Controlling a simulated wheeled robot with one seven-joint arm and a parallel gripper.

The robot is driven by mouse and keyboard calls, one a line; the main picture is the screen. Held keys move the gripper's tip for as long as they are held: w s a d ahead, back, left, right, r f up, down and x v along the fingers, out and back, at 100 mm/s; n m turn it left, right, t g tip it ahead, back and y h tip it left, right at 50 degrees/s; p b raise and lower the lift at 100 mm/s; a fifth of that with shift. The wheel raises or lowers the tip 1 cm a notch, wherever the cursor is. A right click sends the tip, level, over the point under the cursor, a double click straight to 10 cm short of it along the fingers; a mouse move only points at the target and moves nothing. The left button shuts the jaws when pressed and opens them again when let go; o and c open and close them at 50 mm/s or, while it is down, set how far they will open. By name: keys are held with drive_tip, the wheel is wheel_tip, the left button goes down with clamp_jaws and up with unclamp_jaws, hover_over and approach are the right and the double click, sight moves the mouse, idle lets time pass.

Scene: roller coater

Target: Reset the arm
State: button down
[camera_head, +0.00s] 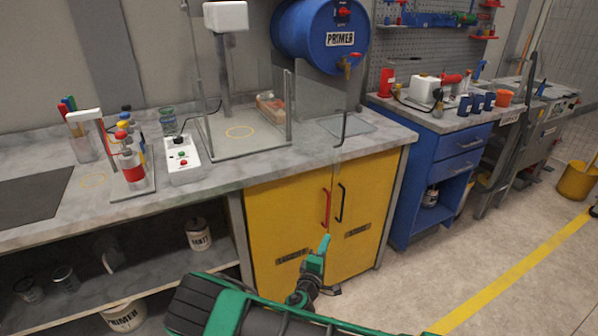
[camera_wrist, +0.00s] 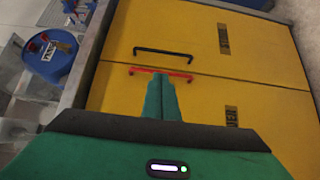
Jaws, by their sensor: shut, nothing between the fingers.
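My gripper (camera_head: 325,243) is green and shut, with nothing held. In the head view its tip is in front of the yellow cabinet (camera_head: 275,222), just below the red door handle (camera_head: 326,208). In the wrist view the shut fingers (camera_wrist: 162,80) point up at the red handle (camera_wrist: 160,73) and overlap it in the picture. I cannot tell whether they touch it. A black handle (camera_head: 340,203) is on the other door. Both yellow doors look closed. My arm reaches in from the bottom of the head view.
The grey worktop (camera_head: 225,178) overhangs the cabinet and carries a button box (camera_head: 180,158) and a glass-sided stand. A blue PRIMER drum (camera_head: 318,36) is above it. A blue cabinet (camera_head: 440,170) stands to the right.

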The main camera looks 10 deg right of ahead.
drive_tip(key=s+d+r+m+g+h, duration=0.1)
drive_tip(key=d+r+m+g+h, duration=0.1)
drive_tip(key=d+r+m+g, duration=0.35)
drive_tip(key=s+d+r+m+g+h, duration=0.1)
drive_tip(key=d+r+m+g+h, duration=0.15)
drive_tip(key=d, duration=0.55)
drive_tip(key=s+d+r+m+g+y, duration=0.2)
drive_tip(key=s+d+r+m+g, duration=0.5)
drive_tip(key=s+d, duration=0.45)
drive_tip(key=s+r+m+y, duration=0.1)
drive_tip(key=s+r+y, duration=0.2)
drive_tip(key=s, duration=0.6)
drive_tip(key=s+r+m+y, duration=0.1)
drive_tip(key=s+r+y, duration=0.3)
drive_tip(key=s+r, duration=0.3)
drive_tip(key=s+r+m+g+y, duration=0.1)
drive_tip(key=s+r, duration=0.5)
drive_tip(key=s, duration=0.6)
drive_tip(key=shift+a+m+y, duration=0.45)
drive_tip(key=shift+m+y, duration=0.15)
drive_tip(key=shift+y, duration=0.65)
